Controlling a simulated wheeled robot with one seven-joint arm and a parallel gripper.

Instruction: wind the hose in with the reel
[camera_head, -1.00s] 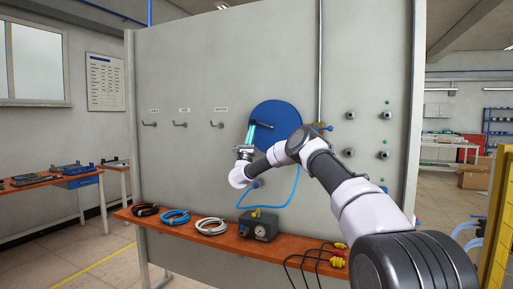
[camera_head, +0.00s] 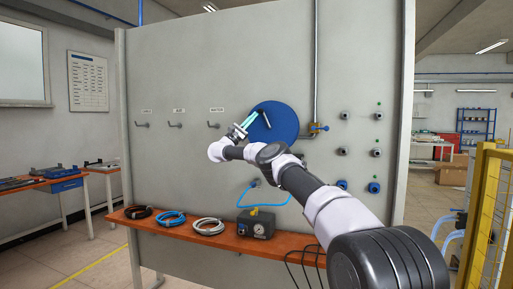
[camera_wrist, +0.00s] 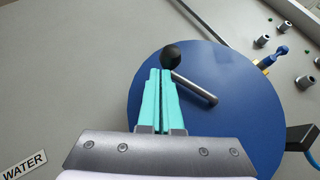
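The reel is a large blue disc (camera_head: 284,119) on the grey wall panel; it fills much of the wrist view (camera_wrist: 225,125). Its grey crank arm (camera_wrist: 196,88) ends in a black ball knob (camera_wrist: 171,56). The blue hose (camera_head: 273,206) hangs in a loop below the reel, partly hidden by my arm. My gripper (camera_head: 252,117) is at the reel's upper left. In the wrist view its teal fingers (camera_wrist: 160,72) are close together with a thin gap. Their tips are right by the knob, left of the crank arm; they appear shut beside it, contact is unclear.
An orange shelf (camera_head: 185,236) below holds a black coil (camera_head: 138,212), a blue coil (camera_head: 171,218), a white coil (camera_head: 208,226) and a grey gauge box (camera_head: 256,224). A pipe with a blue-handled valve (camera_head: 318,128) is right of the reel. Hooks (camera_head: 213,125) are at left.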

